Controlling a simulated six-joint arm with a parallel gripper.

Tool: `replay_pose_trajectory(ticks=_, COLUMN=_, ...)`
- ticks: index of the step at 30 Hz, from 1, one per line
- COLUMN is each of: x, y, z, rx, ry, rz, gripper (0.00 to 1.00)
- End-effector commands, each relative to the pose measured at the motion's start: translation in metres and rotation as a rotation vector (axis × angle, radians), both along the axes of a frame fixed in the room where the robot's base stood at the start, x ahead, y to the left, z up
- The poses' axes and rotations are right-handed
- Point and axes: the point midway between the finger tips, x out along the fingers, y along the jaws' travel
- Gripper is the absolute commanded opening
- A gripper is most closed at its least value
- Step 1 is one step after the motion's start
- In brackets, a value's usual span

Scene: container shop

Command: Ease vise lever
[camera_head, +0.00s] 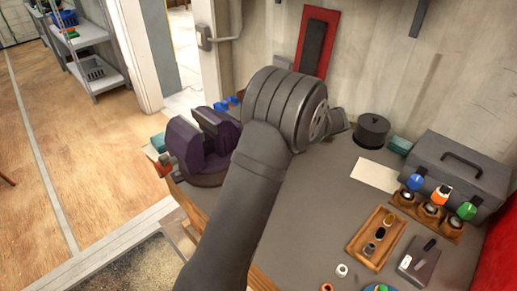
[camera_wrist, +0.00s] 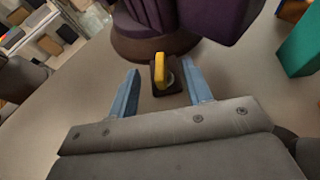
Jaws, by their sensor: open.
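The purple vise (camera_head: 186,146) stands on its round base at the left end of the grey workbench in the head view. In the wrist view, its purple body (camera_wrist: 225,14) and brown round base (camera_wrist: 135,45) fill the top. A small yellow lever-like piece (camera_wrist: 159,68) sits on a dark block close by the base. My gripper (camera_wrist: 161,84) is open, with its two blue fingers apart on either side of this piece. I cannot tell whether they touch it. In the head view my arm hides the gripper and the yellow piece.
The workbench (camera_head: 318,225) has clear room in its middle. A grey toolbox (camera_head: 457,172), a dark round container (camera_head: 371,130) and a wooden tray (camera_head: 360,243) stand to the right. A green block (camera_wrist: 302,45) is at the right of the wrist view.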

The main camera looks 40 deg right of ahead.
Motion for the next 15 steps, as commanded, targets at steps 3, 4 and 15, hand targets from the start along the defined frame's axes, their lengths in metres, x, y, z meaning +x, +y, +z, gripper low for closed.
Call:
replay_pose_trajectory(ticks=3, x=-0.012, y=-0.015, z=0.007, rx=0.0, ry=0.0, rz=-0.001, gripper=0.45)
replay_pose_trajectory(ticks=4, x=-0.015, y=-0.018, z=0.009, rx=-0.001, ry=0.0, rz=-0.002, gripper=0.45)
replay_pose_trajectory(ticks=15, x=-0.025, y=-0.029, z=0.016, rx=0.001, ry=0.0, rz=0.0, gripper=0.45)
